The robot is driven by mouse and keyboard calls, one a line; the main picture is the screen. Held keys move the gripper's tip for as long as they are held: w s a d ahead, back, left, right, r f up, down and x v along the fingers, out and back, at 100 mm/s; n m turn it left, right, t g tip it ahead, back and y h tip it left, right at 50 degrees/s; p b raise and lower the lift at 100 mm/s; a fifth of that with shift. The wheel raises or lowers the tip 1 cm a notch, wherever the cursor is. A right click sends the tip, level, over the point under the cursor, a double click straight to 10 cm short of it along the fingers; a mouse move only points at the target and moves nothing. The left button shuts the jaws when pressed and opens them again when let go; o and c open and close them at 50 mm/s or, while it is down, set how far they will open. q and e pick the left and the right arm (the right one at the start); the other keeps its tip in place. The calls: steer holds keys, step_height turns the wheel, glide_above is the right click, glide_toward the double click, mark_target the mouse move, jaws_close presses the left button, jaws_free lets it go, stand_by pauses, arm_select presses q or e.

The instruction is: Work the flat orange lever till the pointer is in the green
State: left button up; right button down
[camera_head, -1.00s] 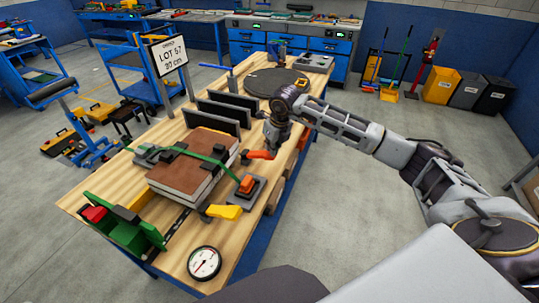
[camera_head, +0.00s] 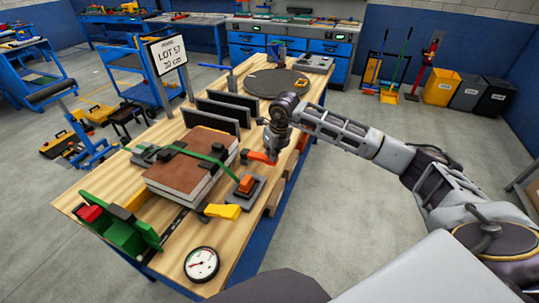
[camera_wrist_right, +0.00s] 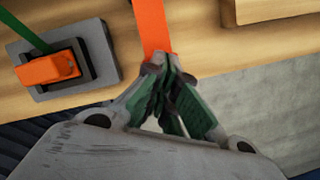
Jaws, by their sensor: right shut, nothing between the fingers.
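The flat orange lever (camera_head: 262,157) sticks out near the right edge of the wooden bench, beside the brown panel stack. In the right wrist view it is a flat orange strip (camera_wrist_right: 153,25) running up from the fingertips. My right gripper (camera_wrist_right: 163,65) is shut and empty, its tips at the strip's near end; whether they touch cannot be told. In the head view my right gripper (camera_head: 273,154) hangs over the lever and partly hides it. A round white gauge (camera_head: 202,264) lies at the bench's near end; its pointer is too small to read against the green. My left gripper is not in view.
The brown panel stack (camera_head: 191,165) lies under a green strap. A grey block with an orange piece (camera_head: 246,184) and a yellow handle (camera_head: 222,211) stand close to the lever. A green and red clamp (camera_head: 120,229) is at the near left. Floor right of the bench is clear.

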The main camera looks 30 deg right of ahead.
mark_target(276, 163)
steer(key=shift+f, duration=0.5)
steer(key=shift+s+d+r, duration=0.2)
steer(key=shift+s+r, duration=0.1)
steer(key=shift+s, duration=0.45)
steer(key=shift+s+d+r, duration=0.2)
steer(key=shift+s+r, duration=0.1)
steer(key=shift+s, duration=0.45)
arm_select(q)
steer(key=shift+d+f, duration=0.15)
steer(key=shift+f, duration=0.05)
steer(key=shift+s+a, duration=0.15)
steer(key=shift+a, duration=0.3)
arm_select(e)
steer(key=v, duration=0.8)
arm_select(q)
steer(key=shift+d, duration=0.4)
